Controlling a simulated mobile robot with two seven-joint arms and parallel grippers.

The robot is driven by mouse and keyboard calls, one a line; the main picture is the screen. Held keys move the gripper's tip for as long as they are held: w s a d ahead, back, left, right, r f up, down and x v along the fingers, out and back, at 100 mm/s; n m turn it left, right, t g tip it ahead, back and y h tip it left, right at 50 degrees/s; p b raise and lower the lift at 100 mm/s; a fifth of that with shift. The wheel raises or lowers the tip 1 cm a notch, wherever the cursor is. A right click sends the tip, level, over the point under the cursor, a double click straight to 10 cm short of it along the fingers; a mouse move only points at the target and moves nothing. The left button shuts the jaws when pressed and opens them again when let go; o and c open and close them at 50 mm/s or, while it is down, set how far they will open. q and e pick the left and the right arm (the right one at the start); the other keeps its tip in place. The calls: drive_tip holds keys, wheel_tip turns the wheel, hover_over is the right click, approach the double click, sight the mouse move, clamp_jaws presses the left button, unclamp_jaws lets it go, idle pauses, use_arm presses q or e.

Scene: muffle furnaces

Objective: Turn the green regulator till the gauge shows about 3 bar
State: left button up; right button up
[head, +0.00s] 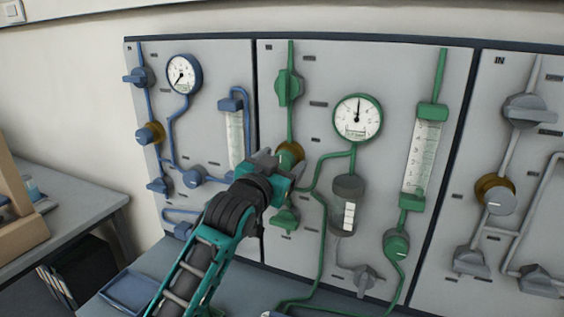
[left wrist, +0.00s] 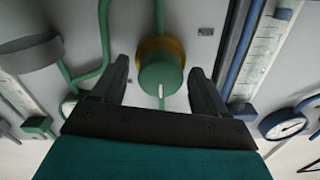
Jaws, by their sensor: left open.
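The green regulator (head: 291,151) is a round knob with a brass ring on the middle panel, partly hidden behind my left gripper (head: 273,166) in the head view. In the left wrist view the regulator (left wrist: 160,76) sits between the two dark fingers of my left gripper (left wrist: 158,68), with a gap on each side. The fingers are open, and a white mark shows on the knob. The green-rimmed gauge (head: 358,118) is up and right of the regulator; its needle points almost straight up. Its numbers are too small to read. My right gripper is not in view.
Green pipes, a green valve (head: 289,88) above and a grey cylinder (head: 347,204) at right surround the regulator. A blue-piped panel (head: 215,75) stands left and a grey-piped panel (head: 530,75) right. A blue tray (head: 130,290) lies on the bench below.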

use_arm(q)
drive_tip(key=shift+w+d, duration=0.15)
drive_tip(key=shift+w, duration=0.15)
drive_tip(key=c, duration=1)
drive_tip(key=shift+n, duration=0.3)
drive_tip(key=shift+c, duration=0.2)
drive_tip(key=o, duration=1)
drive_tip(key=shift+o, duration=0.2)
drive_tip(key=v, duration=1.3)
